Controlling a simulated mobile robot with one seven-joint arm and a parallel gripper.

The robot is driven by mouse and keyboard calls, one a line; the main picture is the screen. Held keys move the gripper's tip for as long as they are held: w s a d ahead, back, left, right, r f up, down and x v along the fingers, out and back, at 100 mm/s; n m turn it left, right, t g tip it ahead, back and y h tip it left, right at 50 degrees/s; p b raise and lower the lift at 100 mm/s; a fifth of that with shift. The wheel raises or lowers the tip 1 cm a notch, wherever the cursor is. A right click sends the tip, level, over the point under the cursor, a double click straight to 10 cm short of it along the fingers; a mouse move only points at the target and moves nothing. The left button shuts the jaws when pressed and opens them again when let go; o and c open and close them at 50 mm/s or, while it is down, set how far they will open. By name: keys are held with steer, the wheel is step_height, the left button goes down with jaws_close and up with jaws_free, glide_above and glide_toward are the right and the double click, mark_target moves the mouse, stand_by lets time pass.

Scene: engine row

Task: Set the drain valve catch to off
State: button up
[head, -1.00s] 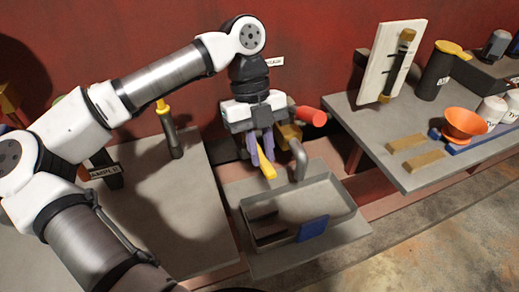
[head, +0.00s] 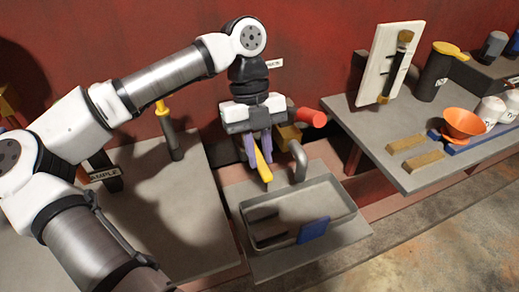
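A yellow lever (head: 262,165) sticks out toward the tray, beside the grey bent drain pipe (head: 299,158); I take it to be the drain valve catch. My gripper (head: 259,152) points down over the lever, its two purple fingers apart. The lever's upper part shows between the fingertips, and its lower end sticks out below them. I cannot tell whether the fingers press on it. The valve body behind is largely hidden by my gripper. A red round-ended knob (head: 312,118) and a yellow part (head: 289,133) show right of my gripper.
A grey tray (head: 345,208) with a blue block (head: 313,229) sits below the pipe. A bench (head: 410,178) at right holds an orange funnel (head: 463,123), wooden blocks, jars and an upright white board (head: 386,63). A yellow-topped post (head: 171,140) stands on the left bench.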

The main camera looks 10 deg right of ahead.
steer(key=o, duration=0.5)
steer(key=shift+a, duration=0.1)
steer(key=shift+c, duration=0.2)
steer(key=v, duration=1.4)
